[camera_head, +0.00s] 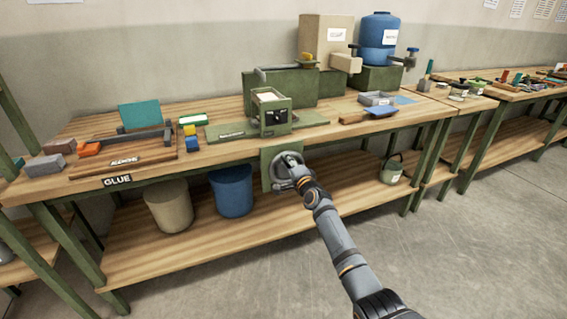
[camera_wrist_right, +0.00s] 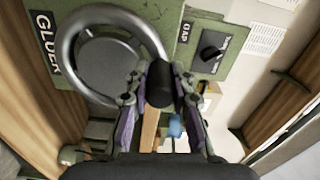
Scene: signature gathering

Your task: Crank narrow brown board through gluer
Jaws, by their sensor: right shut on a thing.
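The gluer (camera_head: 272,117) is a green machine on the bench, with a pale part in its top. A green panel (camera_head: 267,180) hangs at the bench's front edge below it. A round grey crank wheel (camera_wrist_right: 70,45) is on this panel, beside a "GLUER" label (camera_wrist_right: 46,45). My right gripper (camera_wrist_right: 160,90) is shut on the wheel's black handle (camera_wrist_right: 160,80); it also shows in the head view (camera_head: 288,165), covering part of the wheel. I cannot pick out the narrow brown board with certainty. My left gripper is not in view.
A "GAP" knob (camera_wrist_right: 212,48) sits close beside the wheel. A blue bucket (camera_head: 232,192) and a beige bucket (camera_head: 169,206) stand on the lower shelf. The floor in front is clear.

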